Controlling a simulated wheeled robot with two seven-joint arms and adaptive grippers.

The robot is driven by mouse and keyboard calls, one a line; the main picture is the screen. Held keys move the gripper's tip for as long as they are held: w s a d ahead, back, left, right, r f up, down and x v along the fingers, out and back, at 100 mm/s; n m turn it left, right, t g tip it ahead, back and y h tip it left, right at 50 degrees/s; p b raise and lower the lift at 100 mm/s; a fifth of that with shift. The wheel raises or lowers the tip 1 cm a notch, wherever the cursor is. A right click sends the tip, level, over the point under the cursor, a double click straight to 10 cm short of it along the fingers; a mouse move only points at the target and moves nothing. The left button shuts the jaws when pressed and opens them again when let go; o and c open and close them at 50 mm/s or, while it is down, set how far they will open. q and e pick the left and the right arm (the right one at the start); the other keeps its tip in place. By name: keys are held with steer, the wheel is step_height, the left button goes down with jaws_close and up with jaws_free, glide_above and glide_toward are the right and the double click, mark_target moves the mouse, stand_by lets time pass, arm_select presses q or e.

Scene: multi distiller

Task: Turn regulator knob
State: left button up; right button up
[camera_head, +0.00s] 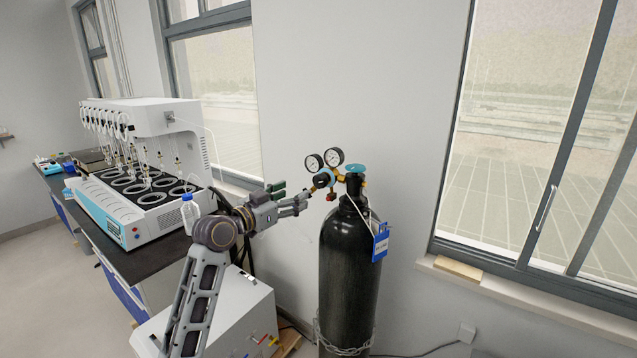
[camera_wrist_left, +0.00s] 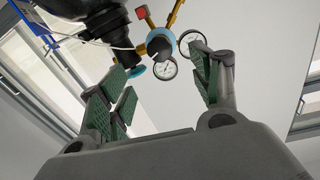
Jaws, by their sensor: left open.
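A regulator with two round gauges (camera_head: 323,160) sits on top of a black gas cylinder (camera_head: 347,265). Its knob (camera_head: 321,181) looks dark with a blue collar and faces my left gripper (camera_head: 293,202). In the left wrist view the dark knob (camera_wrist_left: 158,47) shows in front of the blue ring, beyond the fingertips. My left gripper is open and empty, just left of and slightly below the knob, with no clear contact. A teal valve wheel (camera_head: 355,168) tops the cylinder; it also shows in the wrist view (camera_wrist_left: 136,71). My right gripper is out of view.
A blue tag (camera_head: 380,243) hangs from the cylinder's right side. A chain (camera_head: 345,348) circles its lower part. A white distiller (camera_head: 145,170) stands on the dark bench at left. A white box with coloured fittings (camera_head: 235,320) stands below my left arm. A window sill (camera_head: 530,300) runs at right.

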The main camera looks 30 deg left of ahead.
mark_target(318, 183)
arm_select(q)
steer(key=p+x, duration=0.2)
steer(key=x, duration=0.7)
steer(key=shift+r+p, duration=0.1)
steer(key=shift+p, duration=0.2)
steer(key=shift+p+x, duration=0.45)
steer(key=shift+x, duration=0.85)
steer(key=shift+w+d, duration=0.1)
steer(key=shift+w, duration=0.3)
steer(key=c, duration=1)
steer(key=shift+c, duration=0.2)
